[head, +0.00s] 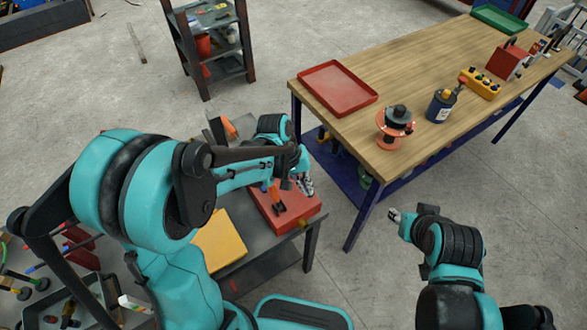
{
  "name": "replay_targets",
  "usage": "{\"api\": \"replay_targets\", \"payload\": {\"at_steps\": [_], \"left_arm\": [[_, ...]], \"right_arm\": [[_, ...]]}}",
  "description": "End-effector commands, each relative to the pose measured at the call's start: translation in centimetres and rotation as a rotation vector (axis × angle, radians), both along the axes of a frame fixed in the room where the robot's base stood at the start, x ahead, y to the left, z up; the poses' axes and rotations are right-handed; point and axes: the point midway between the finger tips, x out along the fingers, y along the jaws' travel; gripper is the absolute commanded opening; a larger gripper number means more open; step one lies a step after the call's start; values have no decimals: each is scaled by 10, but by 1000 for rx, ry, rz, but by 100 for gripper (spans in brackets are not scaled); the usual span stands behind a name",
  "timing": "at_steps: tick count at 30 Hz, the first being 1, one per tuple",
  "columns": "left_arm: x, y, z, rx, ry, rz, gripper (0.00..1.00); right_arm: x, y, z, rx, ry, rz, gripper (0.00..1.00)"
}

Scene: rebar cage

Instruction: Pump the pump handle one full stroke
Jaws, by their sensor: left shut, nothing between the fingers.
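A red, flat-topped unit (266,213) sits on the dark bench at the middle. A short orange and black lever-like part (276,197) stands up from its top. It looks like the pump handle, but it is too small to be sure. My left gripper (307,186) is just to the right of this part, over the red unit, shut with nothing in it. I cannot tell whether it touches the unit. My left arm hides part of the bench. My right gripper (394,215) is over the floor, right of the bench and apart from everything; its fingers are too small to read.
A yellow panel (218,241) lies on the dark bench left of the red unit. A wooden workbench (385,80) stands at the right, with a red tray (337,88), an orange-based device (393,127) and a dark canister (440,106). A shelf rack (222,62) stands behind. Floor between benches is clear.

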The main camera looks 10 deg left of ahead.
Motion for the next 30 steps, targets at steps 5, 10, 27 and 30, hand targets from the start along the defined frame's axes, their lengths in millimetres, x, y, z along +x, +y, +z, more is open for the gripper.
{"api": "replay_targets", "payload": {"at_steps": [5,10,27,30], "left_arm": [[-1,-1,-11,0,-1,0,0],[-2,-2,-14,0,-1,0,0],[-2,-2,-19,0,-1,0,0],[0,0,-11,0,-1,1,0]], "right_arm": [[0,0,-10,0,0,0,36],[0,0,-13,0,0,0,36],[0,0,-17,0,0,0,36],[0,0,-11,0,0,0,36]]}}
